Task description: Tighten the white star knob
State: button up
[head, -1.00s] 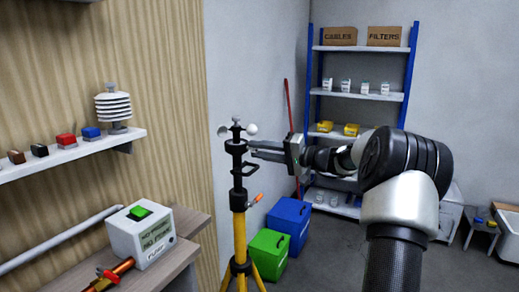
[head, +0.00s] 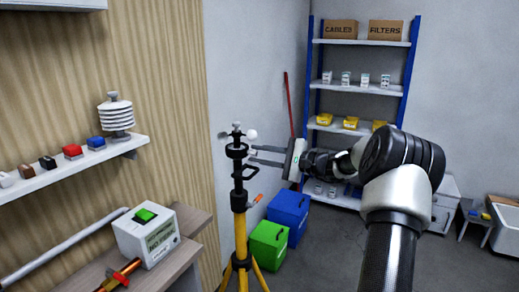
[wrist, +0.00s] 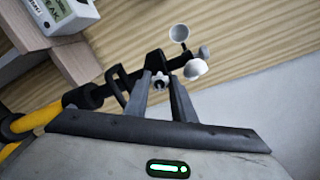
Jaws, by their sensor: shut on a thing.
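The white star knob (wrist: 160,81) shows small in the wrist view, on the dark fitting at the top of a mast. My gripper (wrist: 159,84) has one finger on each side of it and is shut on it. In the head view my gripper (head: 252,155) reaches in from the right beside the black mast top (head: 238,165); the knob cannot be made out there. The mast stands upright on a yellow tripod (head: 240,235). White sensor cups (head: 252,134) sit at its top, and also show close beyond the fingertips in the wrist view (wrist: 195,68).
An orange-tipped lever (head: 254,199) sticks out from the mast. Green (head: 269,245) and blue (head: 289,214) bins stand behind the tripod. A bench box with a green button (head: 147,236) is at left, below a wall shelf (head: 70,170). A storage rack (head: 360,92) stands behind.

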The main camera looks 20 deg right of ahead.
jog(key=shift+m+p, duration=0.45)
jog(key=shift+m, duration=0.25)
jog(key=shift+f, duration=0.1)
jog(key=o, duration=1.1)
jog(key=shift+c, duration=0.2)
jog(key=shift+d, duration=0.1)
jog(key=v, duration=1.7)
jog(key=shift+s, duration=0.15)
